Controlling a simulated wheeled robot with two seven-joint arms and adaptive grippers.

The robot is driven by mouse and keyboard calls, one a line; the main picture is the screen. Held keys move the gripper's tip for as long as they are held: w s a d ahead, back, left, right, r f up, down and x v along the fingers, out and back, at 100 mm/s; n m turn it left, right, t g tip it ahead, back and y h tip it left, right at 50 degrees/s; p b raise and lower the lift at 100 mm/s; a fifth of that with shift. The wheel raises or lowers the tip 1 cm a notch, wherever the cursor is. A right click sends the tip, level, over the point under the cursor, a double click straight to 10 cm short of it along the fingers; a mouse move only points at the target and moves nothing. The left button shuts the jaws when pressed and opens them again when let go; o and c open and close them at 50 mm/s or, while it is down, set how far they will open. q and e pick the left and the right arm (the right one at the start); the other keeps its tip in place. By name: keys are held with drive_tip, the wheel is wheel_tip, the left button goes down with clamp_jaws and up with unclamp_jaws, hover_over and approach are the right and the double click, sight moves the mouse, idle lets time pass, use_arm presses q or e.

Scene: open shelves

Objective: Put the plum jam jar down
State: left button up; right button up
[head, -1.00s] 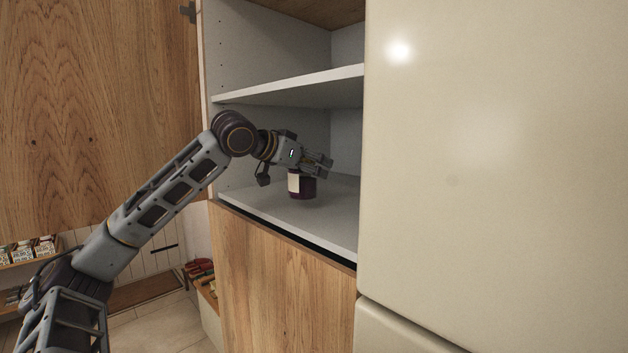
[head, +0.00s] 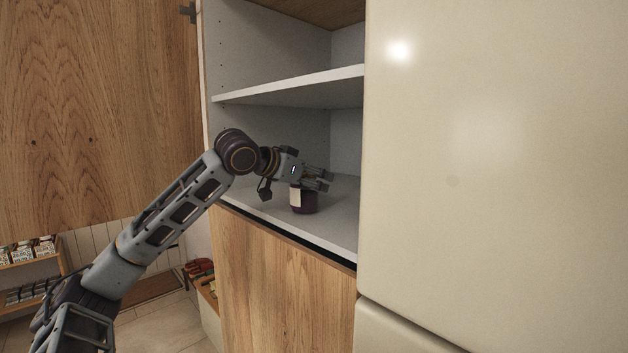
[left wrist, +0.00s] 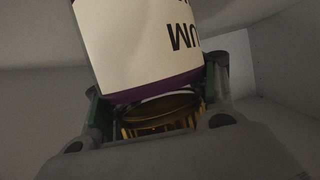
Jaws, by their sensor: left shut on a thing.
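The plum jam jar (head: 305,200) is dark purple with a pale label and stands upright at the lower shelf board (head: 340,222) of the open cupboard. Whether its base touches the board I cannot tell for sure. My left gripper (head: 318,180) is shut on the jar near its top. In the left wrist view the jar's label (left wrist: 140,45) fills the upper middle, with the letters "UM" upside down, and the gold lid (left wrist: 160,112) lies between the fingers. My right gripper is not in view.
An upper shelf board (head: 290,88) is above my arm. A large cream cabinet front (head: 490,170) closes off the right side. A wooden door (head: 95,110) stands open at the left. The lower board is bare around the jar.

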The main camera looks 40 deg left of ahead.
use_arm(q)
drive_tip(key=o, duration=1.4)
drive_tip(key=shift+b+v, duration=0.35)
drive_tip(key=shift+v, duration=0.5)
drive_tip(key=b+v, duration=0.3)
drive_tip(key=v, duration=0.7)
drive_tip(key=shift+s, duration=0.2)
drive_tip(key=shift+r, duration=0.1)
